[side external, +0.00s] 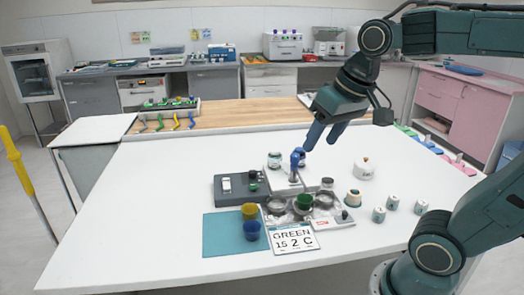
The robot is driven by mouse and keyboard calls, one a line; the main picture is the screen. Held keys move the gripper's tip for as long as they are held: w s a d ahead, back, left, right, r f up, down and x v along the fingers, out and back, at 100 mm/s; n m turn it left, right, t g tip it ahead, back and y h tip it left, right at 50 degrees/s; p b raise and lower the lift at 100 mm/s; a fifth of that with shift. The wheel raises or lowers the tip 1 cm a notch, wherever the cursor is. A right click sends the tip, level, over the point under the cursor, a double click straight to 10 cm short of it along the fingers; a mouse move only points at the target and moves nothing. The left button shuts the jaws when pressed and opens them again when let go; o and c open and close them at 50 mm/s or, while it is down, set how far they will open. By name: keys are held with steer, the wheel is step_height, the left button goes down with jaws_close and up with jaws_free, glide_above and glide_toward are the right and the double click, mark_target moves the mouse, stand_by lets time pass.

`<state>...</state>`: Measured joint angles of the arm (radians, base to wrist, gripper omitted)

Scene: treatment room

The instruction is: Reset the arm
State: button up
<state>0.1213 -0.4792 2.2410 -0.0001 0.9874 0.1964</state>
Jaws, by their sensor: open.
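My gripper (322,134) has blue fingers and hangs in the air over the white table (140,220), pointing down and to the left. Its fingers look apart and nothing shows between them. Below and left of the fingertips stands a small device with a blue top (297,158) on a white base. In this view the fingertips come close to the blue top; I cannot tell how far apart they are in depth.
Several small jars (379,214) and a white pot (364,169) stand right. The table's left side is clear.

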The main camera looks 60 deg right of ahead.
steer(key=s+a+f+n+t, duration=0.1)
steer(key=s+a+f+n, duration=0.2)
steer(key=s, duration=0.3)
steer(key=shift+s+f+n+y, duration=0.3)
steer(key=shift+f, duration=0.15)
